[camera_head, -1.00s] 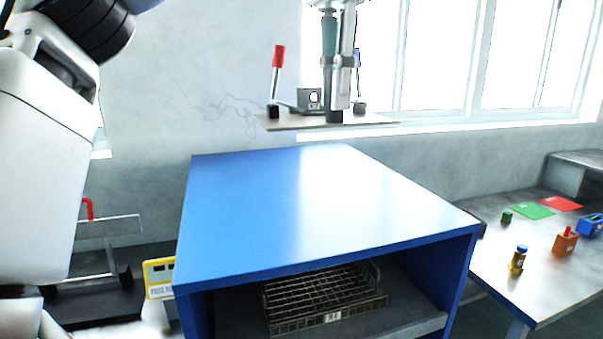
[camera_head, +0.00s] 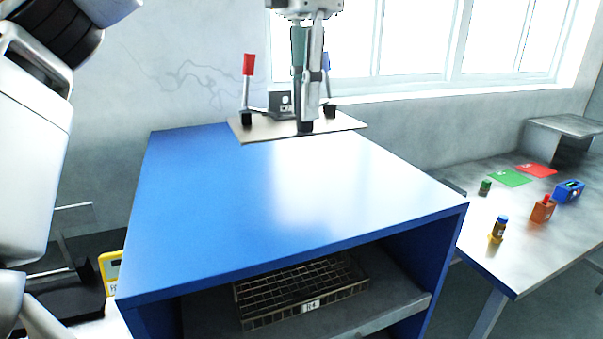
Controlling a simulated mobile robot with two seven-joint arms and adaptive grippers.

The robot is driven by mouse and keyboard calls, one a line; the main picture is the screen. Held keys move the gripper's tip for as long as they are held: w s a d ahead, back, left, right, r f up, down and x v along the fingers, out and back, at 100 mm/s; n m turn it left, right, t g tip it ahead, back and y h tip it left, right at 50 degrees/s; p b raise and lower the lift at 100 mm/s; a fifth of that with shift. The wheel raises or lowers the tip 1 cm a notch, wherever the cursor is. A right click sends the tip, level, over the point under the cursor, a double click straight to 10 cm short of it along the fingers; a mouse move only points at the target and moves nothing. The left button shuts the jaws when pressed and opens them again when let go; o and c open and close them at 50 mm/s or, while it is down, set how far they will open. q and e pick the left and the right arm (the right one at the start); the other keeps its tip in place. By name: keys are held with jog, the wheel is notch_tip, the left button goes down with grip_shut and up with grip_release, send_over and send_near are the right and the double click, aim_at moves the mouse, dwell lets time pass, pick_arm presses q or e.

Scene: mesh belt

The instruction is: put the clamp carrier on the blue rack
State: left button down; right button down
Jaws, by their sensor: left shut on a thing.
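The clamp carrier (camera_head: 258,131) is a thin pale plate with a red-handled clamp at its left, a blue-handled one at its right and a small grey block between. My left gripper (camera_head: 305,124) comes down from the top of the picture, shut on the carrier near its middle and hiding part of it. The plate looks about level and overlaps the back edge of the blue rack's top (camera_head: 220,205) in the picture. I cannot tell whether it touches the top. The rack's top is otherwise bare. My right gripper is not in view.
A wire-mesh basket (camera_head: 300,290) sits on the shelf inside the rack. To the right, a grey table (camera_head: 535,240) holds small coloured items and green (camera_head: 510,177) and red (camera_head: 537,170) mats. A yellow sign (camera_head: 110,270) stands left of the rack. A wall and windows are behind.

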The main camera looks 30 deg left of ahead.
pick_arm(q)
notch_tip(320, 180, down, 13)
jog(key=shift+w+r, duration=0.1)
jog(key=shift+r, duration=0.05)
dwell(0.4)
jog(key=c, duration=1.9)
grip_release()
notch_tip(320, 180, up, 12)
jog(key=shift+d, duration=0.1)
